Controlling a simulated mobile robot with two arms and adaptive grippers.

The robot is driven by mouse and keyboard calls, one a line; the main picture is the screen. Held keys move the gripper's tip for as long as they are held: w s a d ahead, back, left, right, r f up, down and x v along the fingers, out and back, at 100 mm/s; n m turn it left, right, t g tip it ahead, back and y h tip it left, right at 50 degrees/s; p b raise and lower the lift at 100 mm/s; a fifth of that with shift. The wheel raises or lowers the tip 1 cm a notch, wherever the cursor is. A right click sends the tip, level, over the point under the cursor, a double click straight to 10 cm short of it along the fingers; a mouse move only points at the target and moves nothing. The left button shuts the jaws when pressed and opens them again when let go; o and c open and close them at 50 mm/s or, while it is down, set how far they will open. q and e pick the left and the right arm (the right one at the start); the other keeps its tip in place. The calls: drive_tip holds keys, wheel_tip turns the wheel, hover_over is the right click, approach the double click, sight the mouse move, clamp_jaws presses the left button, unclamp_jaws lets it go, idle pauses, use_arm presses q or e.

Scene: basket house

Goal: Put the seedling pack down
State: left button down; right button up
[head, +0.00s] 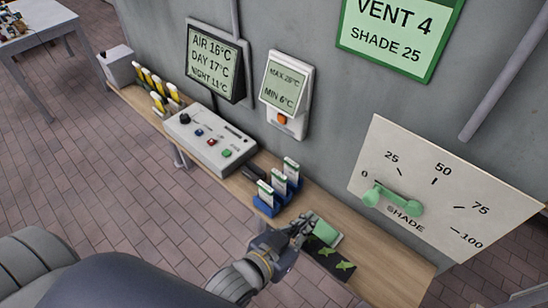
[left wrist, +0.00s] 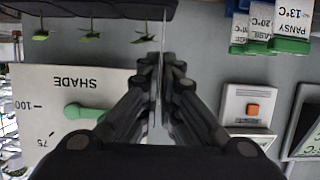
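The seedling pack is a dark tray (head: 327,262) with small green seedlings, at the near front of the wooden bench in the head view. An upright green-edged card (head: 328,233) stands at it. In the left wrist view, which is upside down, the dark tray (left wrist: 90,8) fills the top left, its seedlings pointing down. My left gripper (head: 305,226) is at the card; in the left wrist view its fingers (left wrist: 160,75) close on a thin plate seen edge-on. I cannot tell whether the tray touches the bench. My right gripper is not in view.
The wooden bench (head: 390,266) is bare to the right of the pack. A blue rack (head: 266,207) with white seed packets stands to the left, then a control box (head: 211,140). The shade dial (head: 440,195) with its green lever (head: 393,201) is on the wall behind.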

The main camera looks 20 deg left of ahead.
use_arm(q)
drive_tip(key=shift+w+a, duration=0.1)
drive_tip(key=shift+w, duration=0.15)
drive_tip(key=w+a+f+b, duration=0.1)
drive_tip(key=w+f+b, duration=0.1)
drive_tip(key=w+b, duration=0.3)
drive_tip(key=w+a+f+b, duration=0.1)
drive_tip(key=w+f+b, duration=0.2)
drive_tip(key=w, duration=0.7)
drive_tip(key=shift+w+b, duration=0.15)
drive_tip(key=shift+b, duration=1)
drive_tip(key=c, duration=2.3)
unclamp_jaws()
drive_tip(key=shift+f, duration=0.2)
drive_tip(key=o, duration=0.5)
